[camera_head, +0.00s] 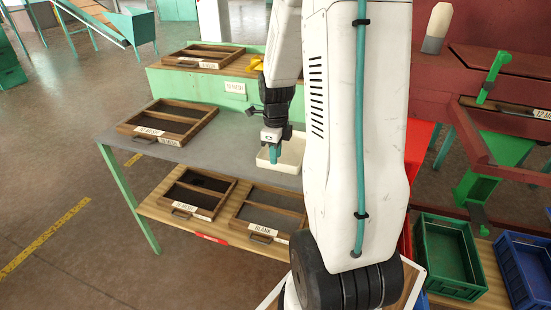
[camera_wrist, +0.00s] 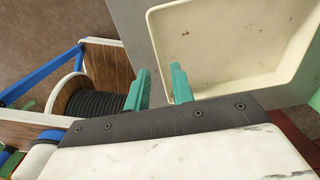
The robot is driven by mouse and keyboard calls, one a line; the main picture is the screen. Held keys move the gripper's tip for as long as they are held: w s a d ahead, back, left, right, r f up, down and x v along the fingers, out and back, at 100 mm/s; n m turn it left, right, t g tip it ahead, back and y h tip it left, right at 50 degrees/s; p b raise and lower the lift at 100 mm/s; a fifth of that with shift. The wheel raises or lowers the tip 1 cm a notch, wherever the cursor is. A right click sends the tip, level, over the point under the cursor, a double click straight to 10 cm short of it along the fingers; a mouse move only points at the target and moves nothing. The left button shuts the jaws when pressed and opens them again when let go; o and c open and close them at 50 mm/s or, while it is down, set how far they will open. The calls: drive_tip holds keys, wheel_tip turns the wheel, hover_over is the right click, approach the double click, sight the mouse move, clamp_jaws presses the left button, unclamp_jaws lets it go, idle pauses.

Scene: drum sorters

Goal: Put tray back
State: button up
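A cream-white tray (camera_head: 291,157) sits on the grey tabletop, partly hidden behind my arm. In the wrist view the tray (camera_wrist: 225,45) fills the upper right, and its inside looks empty apart from a few dark specks. My gripper (camera_head: 272,153) points down at the tray's left side. In the wrist view my gripper (camera_wrist: 160,88) has its two teal fingers apart with a gap between them. The right finger overlaps the tray's near left corner. I cannot tell whether the fingers touch the tray.
A wooden sieve tray (camera_head: 168,121) lies at the table's left. Two more (camera_head: 197,192) (camera_head: 268,212) are on the lower shelf, and one (camera_head: 203,56) is on the raised green ledge. Green (camera_head: 447,256) and blue (camera_head: 525,268) crates stand at right. Bare tabletop (camera_head: 225,143) lies left of my gripper.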

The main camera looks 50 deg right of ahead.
wheel_tip(320, 180, up, 9)
drive_tip(key=s+a+r+n, duration=0.1)
drive_tip(key=a+r+n, duration=0.4)
drive_tip(key=a+n, duration=0.25)
drive_tip(key=s+a+r+n, duration=0.2)
drive_tip(key=s+a+n, duration=0.5)
drive_tip(key=n, duration=0.5)
drive_tip(key=s+a+r+n+t, duration=0.1)
drive_tip(key=s+a+r+n, duration=0.1)
drive_tip(key=s+a+n, duration=0.6)
drive_tip(key=a+n, duration=0.3)
drive_tip(key=n, duration=0.1)
drive_tip(key=shift+r, duration=0.3)
